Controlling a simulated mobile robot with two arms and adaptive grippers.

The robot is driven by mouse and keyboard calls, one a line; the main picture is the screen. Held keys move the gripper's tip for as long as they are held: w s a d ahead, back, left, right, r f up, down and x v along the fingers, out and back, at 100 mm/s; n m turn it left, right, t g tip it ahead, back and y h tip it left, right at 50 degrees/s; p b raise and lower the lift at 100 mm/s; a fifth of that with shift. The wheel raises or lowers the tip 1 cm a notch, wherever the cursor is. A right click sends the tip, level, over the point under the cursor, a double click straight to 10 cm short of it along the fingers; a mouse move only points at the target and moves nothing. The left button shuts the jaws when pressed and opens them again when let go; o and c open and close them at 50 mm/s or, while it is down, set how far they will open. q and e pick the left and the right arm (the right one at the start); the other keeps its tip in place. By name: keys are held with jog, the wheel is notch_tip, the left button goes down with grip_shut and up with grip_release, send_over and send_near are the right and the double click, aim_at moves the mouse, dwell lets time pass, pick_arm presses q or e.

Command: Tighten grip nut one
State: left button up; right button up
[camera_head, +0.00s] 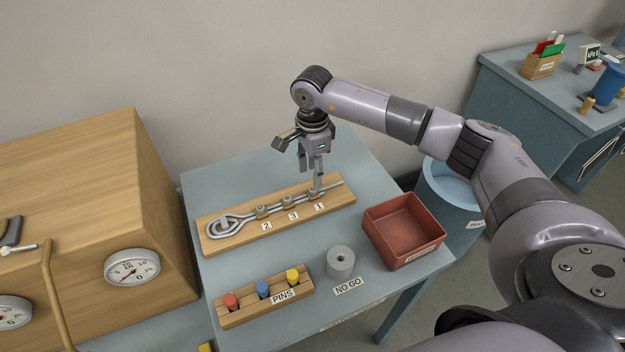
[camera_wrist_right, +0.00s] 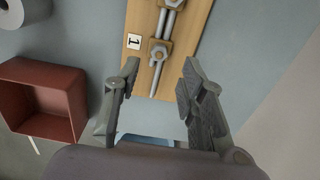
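A wooden board (camera_head: 225,241) holds a looped metal cable with several clamp nuts on the blue-grey table. Grip nut one (camera_head: 315,193), by the label 1, is rightmost on the board. In the wrist view nut one (camera_wrist_right: 158,50) is a tan block with a grey nut, just beyond and between my fingertips. My right gripper (camera_head: 316,178) points down at it, and in the wrist view its fingers (camera_wrist_right: 158,78) are apart, one on each side of the cable. I cannot tell whether they touch the nut. My left gripper is out of view.
A red bin (camera_head: 404,230) stands right of the board. A grey NO GO cylinder (camera_head: 341,263) and a PINS rack (camera_head: 263,303) with red, blue and yellow pins are in front. A wooden cabinet with gauges (camera_head: 90,210) is at left.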

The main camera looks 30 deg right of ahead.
aim_at(313, 188)
notch_tip(313, 188, down, 4)
jog(key=shift+s+f+p, duration=0.1)
jog(key=shift+p, duration=0.35)
jog(key=shift+f, duration=0.7)
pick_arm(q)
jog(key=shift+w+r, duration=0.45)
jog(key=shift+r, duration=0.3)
pick_arm(e)
grip_shut()
